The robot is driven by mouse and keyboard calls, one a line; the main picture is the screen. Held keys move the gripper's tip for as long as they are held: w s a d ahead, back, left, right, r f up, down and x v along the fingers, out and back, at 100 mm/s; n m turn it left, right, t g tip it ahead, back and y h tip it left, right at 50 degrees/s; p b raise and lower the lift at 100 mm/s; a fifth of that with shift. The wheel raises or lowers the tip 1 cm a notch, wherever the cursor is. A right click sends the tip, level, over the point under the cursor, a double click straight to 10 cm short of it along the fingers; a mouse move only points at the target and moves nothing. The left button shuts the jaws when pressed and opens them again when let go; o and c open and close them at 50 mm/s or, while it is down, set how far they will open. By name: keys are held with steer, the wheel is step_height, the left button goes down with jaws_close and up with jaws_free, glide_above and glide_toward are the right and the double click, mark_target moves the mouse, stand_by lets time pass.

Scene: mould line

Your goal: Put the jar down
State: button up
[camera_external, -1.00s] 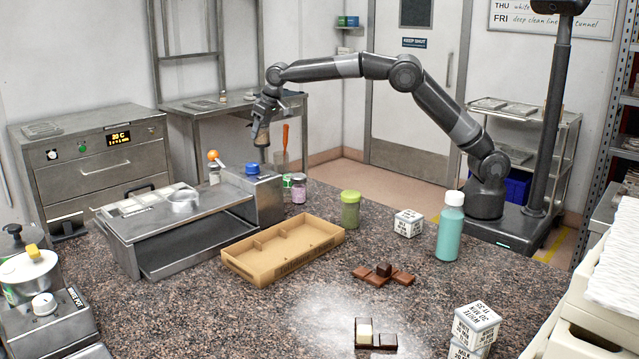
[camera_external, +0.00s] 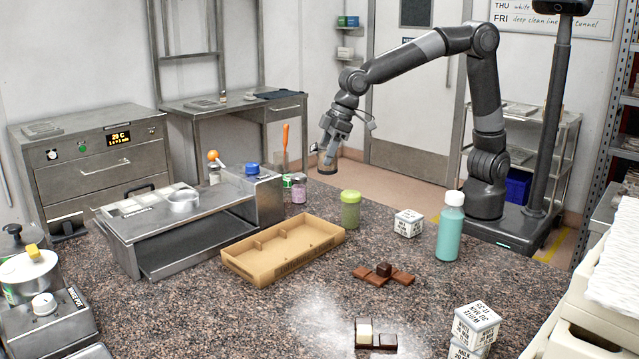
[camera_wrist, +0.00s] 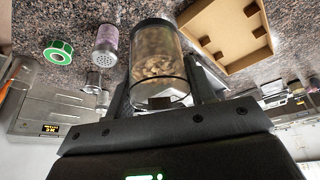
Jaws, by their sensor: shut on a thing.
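My gripper (camera_external: 331,150) is shut on a clear jar (camera_external: 327,165) with tan, nut-like pieces inside. In the external view it holds the jar in the air beyond the back edge of the granite counter (camera_external: 300,330), a little behind the green-lidded jar. The wrist view shows the jar (camera_wrist: 158,62) large between the two fingers (camera_wrist: 160,95). The jar's lid end is dark. Nothing is seen touching the jar from below.
A green-lidded jar (camera_external: 350,210), a pink jar (camera_external: 298,188) and a cardboard tray (camera_external: 262,268) stand on the counter. A white cube (camera_external: 408,223), a teal bottle (camera_external: 450,230) and chocolate pieces (camera_external: 383,273) lie to the right. Bare counter shows between them.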

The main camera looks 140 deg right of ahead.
steer(key=w+a+f+n+y, duration=0.1)
steer(key=w+a, duration=0.3)
steer(key=a, duration=0.7)
steer(key=w+a+n, duration=0.2)
steer(key=w+a, duration=0.2)
steer(key=a, duration=0.8)
steer(key=w+a+f+n+y, duration=0.1)
steer(key=w+a, duration=0.2)
steer(key=a, duration=0.8)
steer(key=shift+n+t, duration=0.3)
steer(key=shift+t, duration=0.1)
steer(key=shift+w+a+f, duration=0.55)
steer(key=shift+a+f, duration=1.35)
steer(key=shift+a, duration=0.25)
steer(key=shift+w+a+f, duration=0.6)
steer(key=shift+a+f, duration=1.25)
steer(key=shift+a, duration=0.25)
steer(key=shift+w+a+f, duration=0.55)
steer(key=shift+a+f, duration=1.35)
steer(key=shift+a, duration=0.25)
steer(key=shift+f, duration=0.15)
steer(key=o, duration=1)
steer(key=v, duration=1.2)
steer(key=shift+a+r, duration=0.15)
steer(key=shift+r, duration=0.1)
